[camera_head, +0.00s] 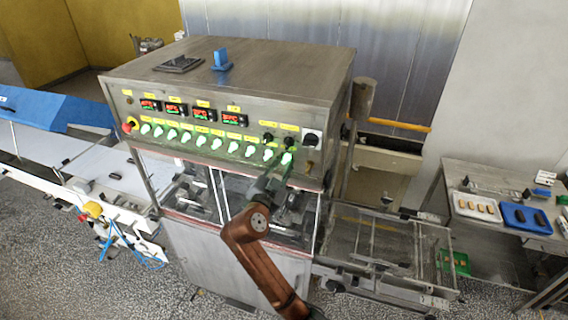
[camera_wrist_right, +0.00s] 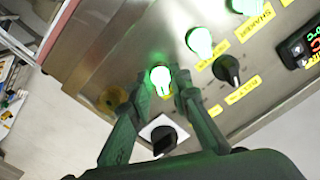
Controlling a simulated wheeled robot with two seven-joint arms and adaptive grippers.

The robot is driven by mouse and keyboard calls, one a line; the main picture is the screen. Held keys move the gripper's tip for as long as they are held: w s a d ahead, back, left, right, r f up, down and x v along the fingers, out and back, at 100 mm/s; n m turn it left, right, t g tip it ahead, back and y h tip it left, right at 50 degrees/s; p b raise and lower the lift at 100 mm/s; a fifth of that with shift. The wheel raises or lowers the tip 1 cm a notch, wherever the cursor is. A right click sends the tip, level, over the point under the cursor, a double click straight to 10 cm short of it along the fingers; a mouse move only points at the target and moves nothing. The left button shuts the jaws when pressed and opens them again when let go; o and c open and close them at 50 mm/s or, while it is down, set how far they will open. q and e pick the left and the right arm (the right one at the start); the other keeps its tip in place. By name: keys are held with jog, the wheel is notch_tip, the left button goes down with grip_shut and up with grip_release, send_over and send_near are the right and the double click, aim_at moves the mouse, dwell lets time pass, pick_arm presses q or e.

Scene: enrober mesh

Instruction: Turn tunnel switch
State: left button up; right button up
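The control panel (camera_head: 215,128) of the steel machine carries a row of green-lit switches; their labels are too small to tell which names the tunnel. My right gripper (camera_head: 283,172) reaches up to the right end of this row, by the last green-lit switch (camera_head: 288,158). In the right wrist view, that lit switch (camera_wrist_right: 160,78) shows between the two slightly parted fingertips of my right gripper (camera_wrist_right: 164,86). I see no clear contact on both sides. My left gripper is not in view.
A black rotary knob on a white plate (camera_wrist_right: 163,138) sits close to the fingers. A black knob (camera_wrist_right: 227,69) and other lit switches (camera_wrist_right: 199,42) are nearby. A red-and-yellow stop button (camera_head: 129,125) is at the panel's left end. A mesh conveyor (camera_head: 375,240) extends right.

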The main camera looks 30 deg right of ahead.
grip_shut()
jog(key=shift+n, duration=0.3)
jog(key=n+b, duration=0.1)
jog(key=n, duration=0.1)
jog(key=shift+n, duration=0.4)
jog(key=n, duration=0.8)
jog(key=shift+s, duration=0.1)
jog(key=shift+n+p, duration=0.3)
jog(key=shift+n, duration=0.2)
